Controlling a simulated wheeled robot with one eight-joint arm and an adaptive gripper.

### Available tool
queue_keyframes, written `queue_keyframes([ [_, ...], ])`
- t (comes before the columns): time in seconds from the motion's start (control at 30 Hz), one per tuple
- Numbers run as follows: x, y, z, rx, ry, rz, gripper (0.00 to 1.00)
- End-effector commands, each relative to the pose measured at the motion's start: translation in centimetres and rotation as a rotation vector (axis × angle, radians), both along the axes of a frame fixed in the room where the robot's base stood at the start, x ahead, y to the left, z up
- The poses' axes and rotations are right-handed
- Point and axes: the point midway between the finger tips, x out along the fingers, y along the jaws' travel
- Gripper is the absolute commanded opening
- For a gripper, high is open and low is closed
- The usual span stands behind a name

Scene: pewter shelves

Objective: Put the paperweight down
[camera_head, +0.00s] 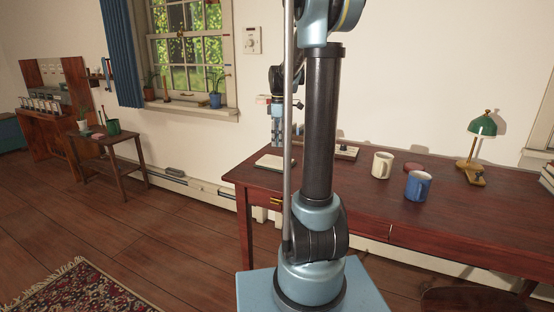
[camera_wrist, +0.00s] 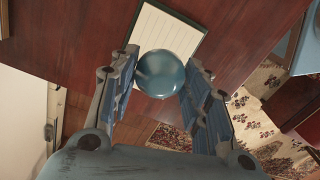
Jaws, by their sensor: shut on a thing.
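The paperweight, a smooth round teal piece (camera_wrist: 161,74), sits between the two fingers of my gripper (camera_wrist: 163,62) in the wrist view. My gripper is shut on it. Beneath it in that view lies a lined notepad (camera_wrist: 172,35) on the dark red desk. In the head view my gripper (camera_head: 278,140) points down over the left end of the desk (camera_head: 340,200), near the notepad (camera_head: 274,162). The paperweight cannot be made out there. The gap between it and the notepad is hard to tell.
A cream mug (camera_head: 382,165), a blue mug (camera_head: 418,187), a reddish round thing (camera_head: 413,167) and a green lamp (camera_head: 482,126) stand further right on the desk. A small tray (camera_head: 346,152) lies behind my arm. The desk's front left is bare.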

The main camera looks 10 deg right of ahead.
Motion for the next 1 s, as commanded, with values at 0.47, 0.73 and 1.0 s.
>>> queue_keyframes([
  [0.47, 0.0, 0.0, -5.3, 0.000, 0.000, 0.000, 0.13],
  [0.73, 0.0, 0.0, -7.4, 0.000, 0.000, 0.000, 0.13],
  [1.0, 0.0, 0.0, -7.5, 0.000, 0.000, 0.000, 0.13],
])
